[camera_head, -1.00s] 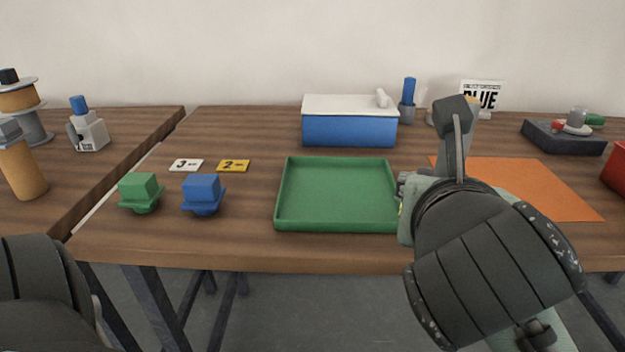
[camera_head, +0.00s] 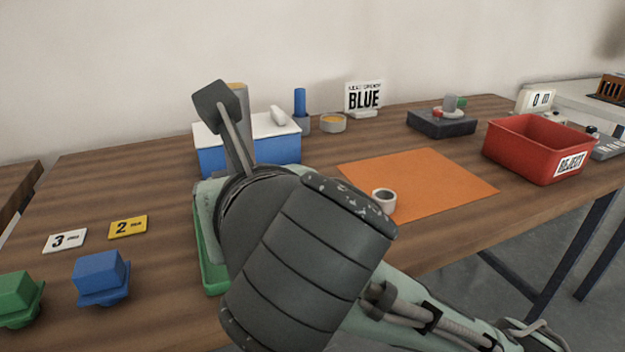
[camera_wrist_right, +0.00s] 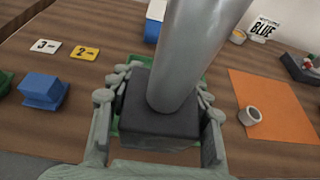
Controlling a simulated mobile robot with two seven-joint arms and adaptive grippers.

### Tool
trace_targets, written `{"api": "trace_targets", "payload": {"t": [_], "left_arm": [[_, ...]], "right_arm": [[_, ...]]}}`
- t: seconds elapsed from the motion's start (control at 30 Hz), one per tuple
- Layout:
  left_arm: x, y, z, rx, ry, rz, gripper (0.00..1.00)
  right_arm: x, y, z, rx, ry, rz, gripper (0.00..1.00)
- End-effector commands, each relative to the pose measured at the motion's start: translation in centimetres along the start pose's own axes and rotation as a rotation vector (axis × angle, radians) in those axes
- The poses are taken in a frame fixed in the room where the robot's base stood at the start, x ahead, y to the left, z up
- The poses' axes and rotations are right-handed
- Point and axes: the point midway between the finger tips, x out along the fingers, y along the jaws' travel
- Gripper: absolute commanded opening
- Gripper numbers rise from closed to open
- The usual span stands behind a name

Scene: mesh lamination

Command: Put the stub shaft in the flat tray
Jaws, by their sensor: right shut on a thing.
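The stub shaft, a dark square block (camera_wrist_right: 160,128) with a thick silver cylinder (camera_wrist_right: 185,55), fills the middle of the right wrist view. My right gripper (camera_wrist_right: 158,100) is shut on the block, one finger at each side, with the cylinder pointing up. In the head view the gripper is hidden behind my right arm. The green flat tray (camera_head: 207,262) is mostly covered by that arm; only its left edge shows. Bits of green (camera_wrist_right: 113,128) show beneath the gripper in the wrist view, so the shaft is above the tray. Its height is unclear. My left gripper is out of view.
A blue box with a white lid (camera_head: 208,159) stands behind the tray. Blue (camera_head: 100,277) and green (camera_head: 14,298) blocks are at the left. An orange mat (camera_head: 430,180) with a white ring (camera_head: 384,201) and a red reject bin (camera_head: 535,147) are at the right.

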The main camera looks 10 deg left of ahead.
Motion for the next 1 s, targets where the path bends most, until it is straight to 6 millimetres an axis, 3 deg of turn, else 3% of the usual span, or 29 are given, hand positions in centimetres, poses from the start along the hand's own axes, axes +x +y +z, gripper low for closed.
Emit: {"api": "trace_targets", "payload": {"t": [0.2, 0.43, 0.63, 0.83, 1.0], "left_arm": [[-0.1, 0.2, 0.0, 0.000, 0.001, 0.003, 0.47], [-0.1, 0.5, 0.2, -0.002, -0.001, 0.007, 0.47], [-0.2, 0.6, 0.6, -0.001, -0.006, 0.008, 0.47], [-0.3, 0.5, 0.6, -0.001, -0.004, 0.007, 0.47], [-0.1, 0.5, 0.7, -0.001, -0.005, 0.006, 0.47]], "right_arm": [[4.0, -3.9, -1.7, 0.004, 0.004, -0.007, 0.00], [7.4, -6.9, -2.8, 0.002, 0.000, -0.004, 0.00], [8.4, -7.7, -3.3, 0.001, -0.003, -0.001, 0.00], [9.5, -7.7, -5.9, 0.003, 0.002, -0.001, 0.00], [9.9, -7.7, -6.7, 0.001, -0.004, -0.001, 0.00]]}}
